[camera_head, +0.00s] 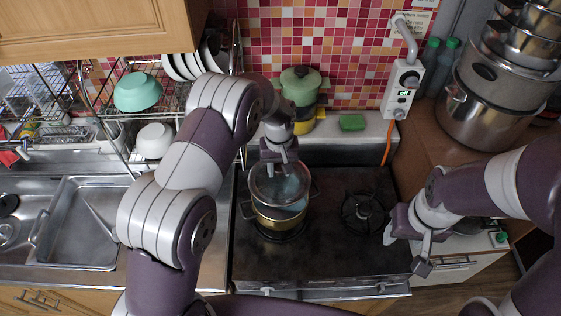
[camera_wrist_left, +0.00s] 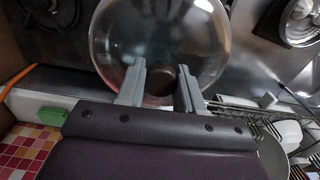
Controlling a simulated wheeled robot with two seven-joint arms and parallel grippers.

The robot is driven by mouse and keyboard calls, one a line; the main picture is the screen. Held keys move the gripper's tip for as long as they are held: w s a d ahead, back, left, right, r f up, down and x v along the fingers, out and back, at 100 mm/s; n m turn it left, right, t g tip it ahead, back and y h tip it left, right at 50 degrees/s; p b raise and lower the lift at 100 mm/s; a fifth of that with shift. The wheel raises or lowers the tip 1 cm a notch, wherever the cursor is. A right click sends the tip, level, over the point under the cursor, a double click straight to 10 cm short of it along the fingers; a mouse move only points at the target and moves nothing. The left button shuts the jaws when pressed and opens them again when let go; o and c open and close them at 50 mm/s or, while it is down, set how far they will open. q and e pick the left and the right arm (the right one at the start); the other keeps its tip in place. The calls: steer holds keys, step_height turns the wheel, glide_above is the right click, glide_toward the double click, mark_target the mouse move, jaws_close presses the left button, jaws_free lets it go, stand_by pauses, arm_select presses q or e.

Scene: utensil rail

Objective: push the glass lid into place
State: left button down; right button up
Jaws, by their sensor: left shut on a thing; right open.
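My left gripper (camera_head: 279,163) is shut on the dark knob (camera_wrist_left: 165,80) of the glass lid (camera_head: 280,186). In the left wrist view the two grey fingers (camera_wrist_left: 160,88) stand on either side of the knob, and the clear lid (camera_wrist_left: 160,35) fills the top middle. In the head view the lid is over the yellow pot (camera_head: 279,218), which is on the left burner. The lid looks tilted, and part of the pot's inside shows below its front edge. I cannot tell whether lid and rim touch. My right gripper (camera_head: 405,251) is open and empty at the stove's right side.
An empty burner (camera_head: 365,211) is right of the pot. A stack of green and yellow pots (camera_head: 299,88) and a green sponge (camera_head: 352,122) stand behind the stove. A dish rack (camera_head: 119,120) and sink (camera_head: 85,222) are left. Large steel pots (camera_head: 487,118) are at the back right.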

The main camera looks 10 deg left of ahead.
mark_target(280, 176)
arm_select(q)
steer(key=shift+s+d+r, duration=0.2)
steer(key=shift+s, duration=0.3)
steer(key=f+b, duration=0.2)
steer(key=f, duration=0.1)
steer(key=f+b, duration=0.1)
steer(key=f, duration=0.1)
steer(key=shift+w+a+f+b, duration=0.1)
steer(key=shift+w+b, duration=0.15)
steer(key=shift+b, duration=0.1)
steer(key=shift+s+f, duration=0.1)
steer(key=shift+f, duration=0.25)
arm_select(e)
steer(key=f, duration=0.4)
steer(key=shift+s+d, duration=0.2)
steer(key=shift+s, duration=0.1)
steer(key=shift+w, duration=0.1)
steer(key=shift+f, duration=0.1)
arm_select(q)
steer(key=shift+f+b, duration=1)
steer(key=shift+f, duration=0.05)
arm_select(e)
steer(key=shift+f, duration=0.7)
arm_select(q)
steer(key=c, duration=0.6)
jaws_free()
steer(key=shift+c, duration=0.2)
